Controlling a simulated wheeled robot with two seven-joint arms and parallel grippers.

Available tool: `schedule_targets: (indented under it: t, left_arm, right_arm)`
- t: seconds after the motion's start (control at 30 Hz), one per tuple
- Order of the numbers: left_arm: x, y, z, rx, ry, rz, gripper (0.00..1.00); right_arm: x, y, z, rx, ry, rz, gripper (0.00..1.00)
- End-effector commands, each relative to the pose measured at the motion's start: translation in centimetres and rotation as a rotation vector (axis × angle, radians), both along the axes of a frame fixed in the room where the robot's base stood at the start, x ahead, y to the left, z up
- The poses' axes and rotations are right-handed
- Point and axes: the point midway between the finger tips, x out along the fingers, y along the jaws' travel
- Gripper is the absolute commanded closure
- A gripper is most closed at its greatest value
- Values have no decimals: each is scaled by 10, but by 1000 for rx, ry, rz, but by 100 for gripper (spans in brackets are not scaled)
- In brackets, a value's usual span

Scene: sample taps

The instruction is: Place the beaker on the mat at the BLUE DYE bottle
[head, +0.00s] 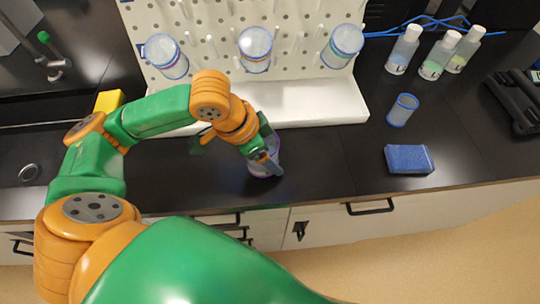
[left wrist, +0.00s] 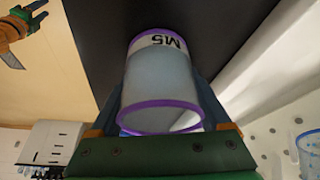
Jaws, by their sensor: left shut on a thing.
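The beaker (head: 259,168) is clear with purple rims and stands or hovers over the black counter near its front edge; I cannot tell if it touches. In the left wrist view the beaker (left wrist: 160,85) carries a label that reads upside down, like "M5". My left gripper (head: 267,160) is shut on its sides. Three white-capped bottles (head: 438,57) stand at the back right; their labels are too small to read, so I cannot tell which is BLUE DYE. I see no clear mat. My right gripper (left wrist: 28,12) shows small at the left wrist view's top left, fingers apart.
A blue-rimmed cup (head: 402,110) and a blue sponge (head: 408,158) are on the right of the counter. Several blue-rimmed beakers (head: 255,50) hang on the white pegboard (head: 205,22) above a white tray (head: 318,101). A black device (head: 515,98) is far right. Counter between tray and sponge is clear.

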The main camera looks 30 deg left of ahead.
Motion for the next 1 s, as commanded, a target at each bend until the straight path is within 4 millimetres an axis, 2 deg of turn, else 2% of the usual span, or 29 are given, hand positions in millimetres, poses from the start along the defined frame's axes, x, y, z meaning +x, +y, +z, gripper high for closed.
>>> schedule_targets:
  t: [0.3, 0.33, 0.4, 0.67, 0.77, 1.0]
  left_arm:
    - [-1, 0, -2, 1, 5, 1, 82]
    - [-1, 0, -2, 1, 5, 1, 14]
    - [0, 0, -2, 1, 5, 1, 0]
    - [0, 0, 4, 1, 2, 0, 0]
    - [-5, 5, 24, 1, -1, 2, 0]
    - [-24, 23, 88, 4, -2, 4, 0]
  right_arm:
    - [0, 1, 2, 1, -1, 0, 50]
    - [0, 1, 3, 1, -1, 0, 50]
    - [0, 1, 3, 1, -1, 0, 50]
    - [0, 1, 4, 2, -1, 0, 50]
    - [0, 1, 10, 2, -1, -1, 50]
    - [1, 1, 27, 2, -2, -1, 50]
